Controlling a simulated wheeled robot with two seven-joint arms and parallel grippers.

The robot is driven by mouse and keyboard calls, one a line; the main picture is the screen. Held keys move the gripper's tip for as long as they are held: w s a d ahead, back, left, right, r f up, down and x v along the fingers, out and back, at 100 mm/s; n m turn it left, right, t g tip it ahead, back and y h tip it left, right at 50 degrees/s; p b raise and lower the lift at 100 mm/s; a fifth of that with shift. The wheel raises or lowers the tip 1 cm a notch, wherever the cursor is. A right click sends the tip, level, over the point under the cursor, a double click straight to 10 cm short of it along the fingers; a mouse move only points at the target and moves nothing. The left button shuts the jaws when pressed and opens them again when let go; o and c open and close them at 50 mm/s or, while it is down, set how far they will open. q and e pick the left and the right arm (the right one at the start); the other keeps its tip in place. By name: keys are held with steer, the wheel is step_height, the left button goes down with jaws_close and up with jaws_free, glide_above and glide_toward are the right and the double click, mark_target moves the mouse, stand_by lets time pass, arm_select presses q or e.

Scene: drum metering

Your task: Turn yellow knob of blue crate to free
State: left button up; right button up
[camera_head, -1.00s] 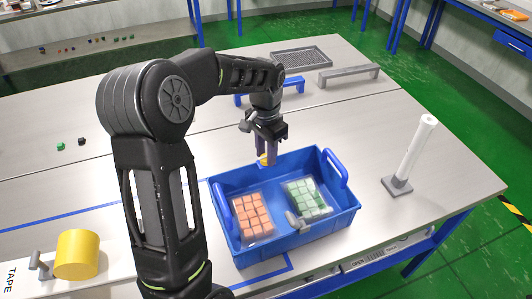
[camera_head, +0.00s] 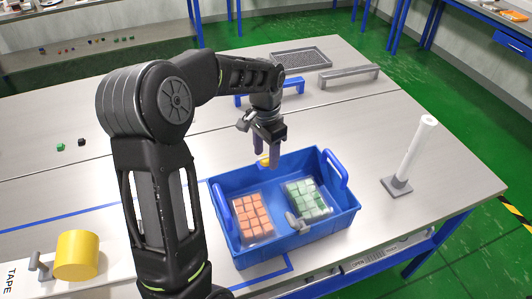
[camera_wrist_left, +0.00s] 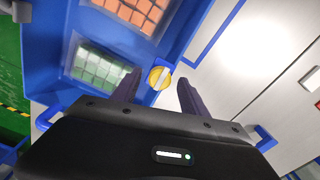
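The blue crate (camera_head: 340,222) stands on the table and holds an orange block pack (camera_head: 252,217) and a green block pack (camera_head: 307,198). Its yellow knob (camera_head: 264,161) sits at the far wall, partly hidden by my gripper in the head view. My left gripper (camera_head: 264,157) is at the knob, pointing down, with its fingers apart. In the left wrist view the round knob (camera_wrist_left: 160,77) shows a pale bar across its face. It lies between and slightly beyond the open fingertips, with gaps on both sides; contact is not visible. My right gripper is not in view.
A grey lever-like part (camera_head: 297,222) is at the crate's near wall. A white post (camera_head: 412,155) stands to the right. A yellow cylinder (camera_head: 77,255) is at the near left. Blue (camera_head: 290,84) and grey (camera_head: 348,75) bars lie behind; table left of the crate is mostly clear.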

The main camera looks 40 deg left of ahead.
mark_target(266, 158)
arm_select(q)
step_height(266, 158, up, 8)
steer(key=shift+f+b, duration=0.1)
steer(key=shift+b, duration=0.4)
stand_by(0.7)
